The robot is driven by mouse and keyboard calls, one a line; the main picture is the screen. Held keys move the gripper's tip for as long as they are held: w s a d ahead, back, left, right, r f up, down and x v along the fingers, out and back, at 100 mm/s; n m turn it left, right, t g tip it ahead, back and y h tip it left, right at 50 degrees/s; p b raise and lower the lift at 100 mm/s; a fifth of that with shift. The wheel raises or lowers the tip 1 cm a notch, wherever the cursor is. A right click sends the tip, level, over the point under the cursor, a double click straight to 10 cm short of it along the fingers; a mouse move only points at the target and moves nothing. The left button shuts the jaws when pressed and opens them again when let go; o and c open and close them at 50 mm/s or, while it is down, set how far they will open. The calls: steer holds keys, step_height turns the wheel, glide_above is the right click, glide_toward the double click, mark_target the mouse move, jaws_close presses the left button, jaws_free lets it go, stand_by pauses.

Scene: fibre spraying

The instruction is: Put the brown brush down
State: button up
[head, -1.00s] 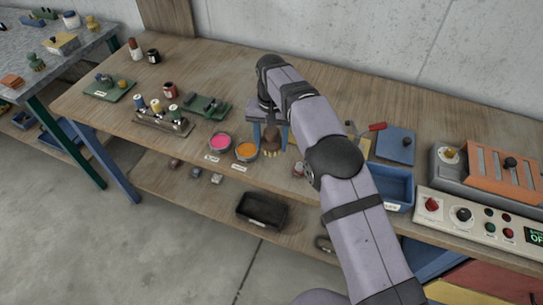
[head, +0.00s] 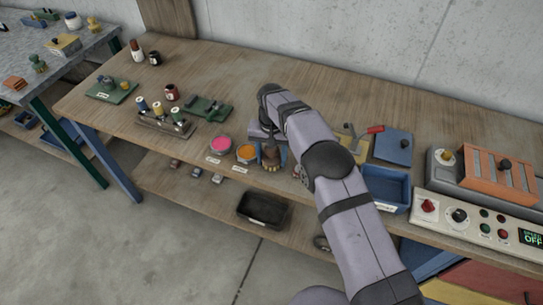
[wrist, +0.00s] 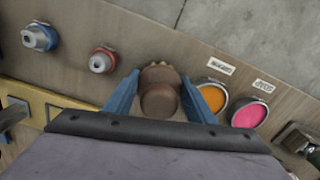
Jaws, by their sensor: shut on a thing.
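The brown brush (head: 271,158) is between the blue fingers of my gripper (head: 271,150), near the front edge of the wooden bench (head: 310,102). In the wrist view my gripper (wrist: 160,82) is shut on the brush (wrist: 158,97), one finger on each side of its rounded brown top. The far end of the brush is partly hidden, and I cannot tell whether it touches the bench. The orange pot (head: 246,152) is just left of the gripper, with the pink pot (head: 220,144) beyond it.
Two small capped items, one red (wrist: 102,60) and one blue (wrist: 40,37), stand on the other side of the gripper. A blue tray (head: 407,190) and a control panel (head: 480,220) are to the right. A spool rack (head: 165,124) stands left. The back of the bench is mostly clear.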

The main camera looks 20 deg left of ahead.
steer(key=shift+f, duration=0.15)
steer(key=o, duration=0.7)
steer(key=shift+c, duration=0.2)
step_height(320, 180, up, 12)
steer(key=b, duration=0.2)
steer(key=shift+b, duration=0.4)
steer(key=shift+r, duration=0.2)
